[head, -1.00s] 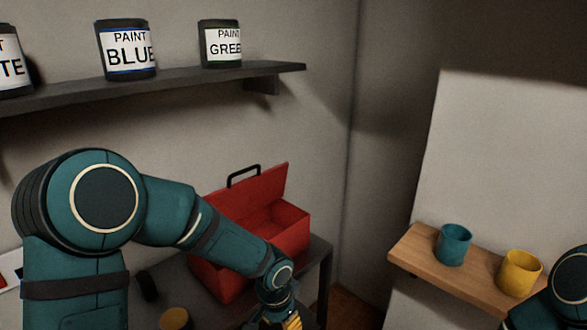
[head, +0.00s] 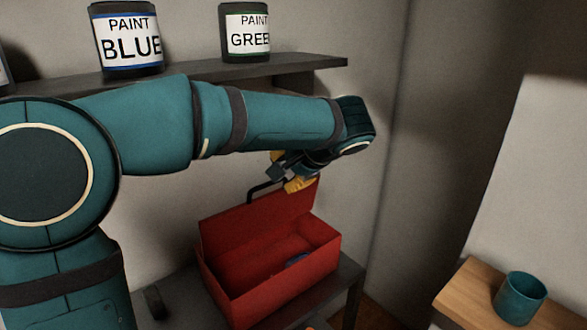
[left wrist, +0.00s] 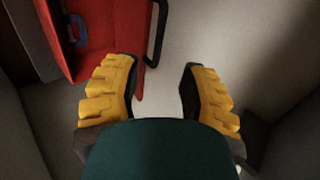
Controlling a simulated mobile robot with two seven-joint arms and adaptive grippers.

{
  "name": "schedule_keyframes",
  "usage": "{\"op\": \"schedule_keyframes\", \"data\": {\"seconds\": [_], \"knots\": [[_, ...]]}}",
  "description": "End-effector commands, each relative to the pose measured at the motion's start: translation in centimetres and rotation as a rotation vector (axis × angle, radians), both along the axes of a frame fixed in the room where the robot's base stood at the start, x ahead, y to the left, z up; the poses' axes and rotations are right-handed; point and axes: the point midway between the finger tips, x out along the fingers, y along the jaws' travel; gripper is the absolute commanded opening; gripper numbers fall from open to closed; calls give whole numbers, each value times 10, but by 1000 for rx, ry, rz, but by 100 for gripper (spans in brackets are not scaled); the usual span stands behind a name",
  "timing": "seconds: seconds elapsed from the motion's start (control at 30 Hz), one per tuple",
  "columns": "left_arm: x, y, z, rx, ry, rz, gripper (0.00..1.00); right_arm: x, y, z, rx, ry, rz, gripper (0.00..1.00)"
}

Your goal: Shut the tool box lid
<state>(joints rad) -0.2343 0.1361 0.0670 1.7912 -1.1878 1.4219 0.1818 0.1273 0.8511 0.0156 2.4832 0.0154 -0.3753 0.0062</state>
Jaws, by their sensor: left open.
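The red tool box (head: 285,285) sits on a dark bench with its lid (head: 258,212) raised at the back, so its inside shows. A black handle (head: 262,192) stands on the lid's upper edge. My left gripper (head: 299,184) is at the right end of the lid's top edge; whether it touches is unclear. In the left wrist view the left gripper (left wrist: 160,80) is open, its yellow fingers apart with pale wall between them. The lid (left wrist: 120,40) and black handle (left wrist: 157,35) are beside and beyond its left finger. My right gripper is out of view.
A blue item (head: 297,259) lies inside the box. A shelf (head: 300,68) above holds a blue paint can (head: 128,40) and a green paint can (head: 246,36). A teal mug (head: 520,298) stands on a wooden shelf (head: 462,303) at right.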

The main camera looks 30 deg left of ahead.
Motion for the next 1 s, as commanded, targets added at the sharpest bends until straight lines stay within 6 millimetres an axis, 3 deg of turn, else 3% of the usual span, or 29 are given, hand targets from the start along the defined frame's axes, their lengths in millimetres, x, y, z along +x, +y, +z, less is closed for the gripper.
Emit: {"op": "schedule_keyframes", "data": {"seconds": [0.6,1.0], "knots": [[19,46,-49,-3,2,2,41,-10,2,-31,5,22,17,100],[28,66,-69,-2,1,-1,41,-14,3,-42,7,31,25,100]]}}
